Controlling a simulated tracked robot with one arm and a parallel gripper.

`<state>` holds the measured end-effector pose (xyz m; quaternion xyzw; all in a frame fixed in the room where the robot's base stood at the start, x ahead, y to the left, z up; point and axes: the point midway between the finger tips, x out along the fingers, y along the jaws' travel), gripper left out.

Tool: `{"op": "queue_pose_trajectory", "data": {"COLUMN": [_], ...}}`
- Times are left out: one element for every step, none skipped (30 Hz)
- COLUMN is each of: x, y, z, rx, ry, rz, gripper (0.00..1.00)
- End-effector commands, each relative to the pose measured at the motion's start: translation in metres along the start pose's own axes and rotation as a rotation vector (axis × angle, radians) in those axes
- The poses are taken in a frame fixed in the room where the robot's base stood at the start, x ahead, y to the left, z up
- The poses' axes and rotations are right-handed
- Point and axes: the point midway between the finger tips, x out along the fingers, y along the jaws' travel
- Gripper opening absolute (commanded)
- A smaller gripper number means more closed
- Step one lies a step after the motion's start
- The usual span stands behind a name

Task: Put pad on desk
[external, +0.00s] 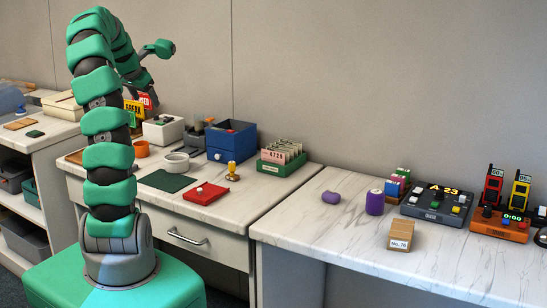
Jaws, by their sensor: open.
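A flat dark green pad (166,181) lies on the marble-topped desk (232,204). A smaller dark green pad (35,133) lies on the white shelf unit at the far left. I cannot tell which of them the task means. My arm rises in front of the desk and bends over at the top. My gripper (148,92) hangs behind the arm near the upright signs, well above the desk. It is open, with nothing seen in it. Its fingers are small and partly hidden.
The right table (330,228) holds purple items and consoles.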

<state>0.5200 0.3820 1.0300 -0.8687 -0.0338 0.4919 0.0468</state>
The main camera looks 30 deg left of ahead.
Motion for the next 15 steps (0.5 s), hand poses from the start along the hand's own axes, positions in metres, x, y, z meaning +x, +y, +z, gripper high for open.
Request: {"op": "queue_pose_trajectory", "data": {"x": [-0.022, -0.034, -0.050, -0.063, -0.076, -0.093, -0.108, -0.122, -0.141, -0.157, -0.173, -0.193, -0.210, -0.227, -0.248], "y": [0.022, 0.034, 0.051, 0.064, 0.077, 0.094, 0.107, 0.121, 0.139, 0.153, 0.166, 0.184, 0.198, 0.212, 0.230], "z": [-0.030, -0.045, -0.064, -0.078, -0.090, -0.106, -0.117, -0.128, -0.141, -0.149, -0.157, -0.166, -0.172, -0.177, -0.182], "rx": [0.018, 0.019, 0.021, 0.023, 0.024, 0.023, 0.022, 0.021, 0.018, 0.016, 0.013, 0.007, 0.003, 0.000, -0.007], "ry": [0.046, 0.071, 0.105, 0.132, 0.159, 0.195, 0.225, 0.256, 0.296, 0.328, 0.361, 0.401, 0.434, 0.466, 0.508], "rz": [-0.020, -0.029, -0.039, -0.046, -0.052, -0.058, -0.062, -0.064, -0.067, -0.067, -0.066, -0.061, -0.057, -0.052, -0.042], "gripper": [0.75, 0.75, 0.75, 0.75, 0.75, 0.75, 0.75, 0.75, 0.75, 0.75, 0.75, 0.75, 0.75, 0.75, 0.75]}}
